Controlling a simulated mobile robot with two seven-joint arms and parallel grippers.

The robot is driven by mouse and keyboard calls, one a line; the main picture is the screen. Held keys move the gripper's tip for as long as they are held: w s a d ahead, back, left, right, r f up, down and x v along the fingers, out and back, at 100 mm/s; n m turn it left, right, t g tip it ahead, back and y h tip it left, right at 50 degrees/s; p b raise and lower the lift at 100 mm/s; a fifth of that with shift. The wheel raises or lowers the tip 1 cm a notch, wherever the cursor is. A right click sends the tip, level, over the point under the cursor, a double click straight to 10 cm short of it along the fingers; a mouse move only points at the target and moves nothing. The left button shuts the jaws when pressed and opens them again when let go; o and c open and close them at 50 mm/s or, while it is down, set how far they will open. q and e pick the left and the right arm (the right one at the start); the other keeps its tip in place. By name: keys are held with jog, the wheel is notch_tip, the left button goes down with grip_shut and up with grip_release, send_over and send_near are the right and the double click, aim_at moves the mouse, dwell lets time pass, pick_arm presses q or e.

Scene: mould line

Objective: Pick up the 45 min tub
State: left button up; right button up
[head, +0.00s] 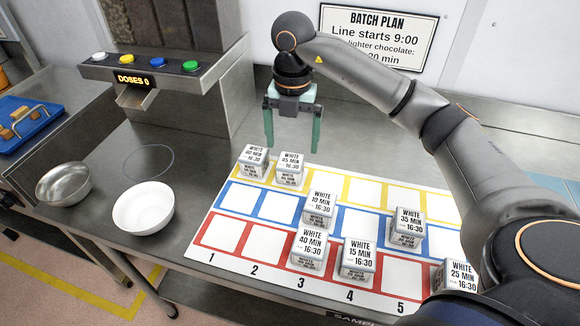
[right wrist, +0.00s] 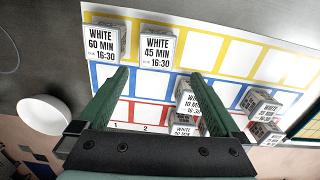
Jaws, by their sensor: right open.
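The 45 min tub (head: 289,166), a small whitish block-like tub labelled "WHITE 45 MIN 16:30", stands upright in the yellow row of the mat (head: 262,264), second square from the left. It also shows in the right wrist view (right wrist: 157,48). My right gripper (head: 292,148) is open and empty, pointing down above and behind this tub. In the right wrist view the fingertips (right wrist: 160,74) are spread, with the tub beyond them. My left gripper is not in view.
The 60 min tub (head: 254,155) stands close on the left. Several other tubs, such as the 10 min tub (head: 320,204), stand in the blue and red rows. A white bowl (head: 143,207), a metal bowl (head: 64,184) and a dosing machine (head: 160,70) are at left.

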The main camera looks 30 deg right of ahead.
aim_at(289, 164)
jog(key=f, duration=0.6)
jog(key=f+p, duration=0.1)
jog(key=f, duration=0.2)
jog(key=shift+w+a, duration=0.15)
jog(key=shift+w, duration=0.1)
jog(key=shift+r, duration=0.1)
jog(key=shift+c, duration=0.2)
jog(key=c, duration=1.4)
